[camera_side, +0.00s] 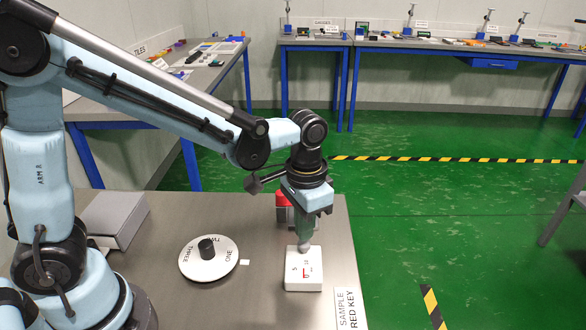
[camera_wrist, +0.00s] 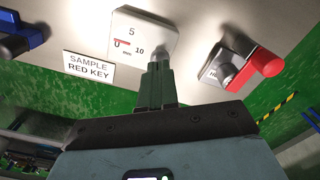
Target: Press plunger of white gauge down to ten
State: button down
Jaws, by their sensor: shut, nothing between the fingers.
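The white gauge (camera_side: 304,274) is a squat white block on the grey table, near its right side; it also shows in the wrist view (camera_wrist: 140,30). Its face carries 0, 5 and 10, "mm" and a short red pointer. In the wrist view the red pointer lies close to the 0; the exact reading is too small to tell. My gripper (camera_side: 303,248) is shut and empty, pointing down at the gauge's far edge. In the wrist view my fingertips (camera_wrist: 160,66) lie at that edge.
A red-handled device (camera_wrist: 255,68) stands close beside the gauge, behind my gripper in the side view. A white dial (camera_side: 195,270) with a black knob (camera_side: 206,249) sits to the left. A SAMPLE RED KEY label (camera_side: 347,308) lies at the right edge. A grey box (camera_side: 115,215) stands farther left.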

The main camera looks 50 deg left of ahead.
jog(key=shift+f, duration=1.3)
dwell(0.9)
jog(key=shift+r, duration=3.55)
jog(key=shift+s+a+r, duration=0.2)
jog(key=shift+a+r, duration=0.05)
jog(key=shift+a, duration=0.15)
jog(key=s+a+r+n+t, duration=0.2)
jog(key=s+a+t, duration=0.4)
jog(key=a, duration=0.3)
jog(key=shift+n+t, duration=0.5)
jog(key=shift+t, duration=0.1)
jog(key=c, duration=1.8)
grip_release()
jog(key=shift+w+a, duration=0.1)
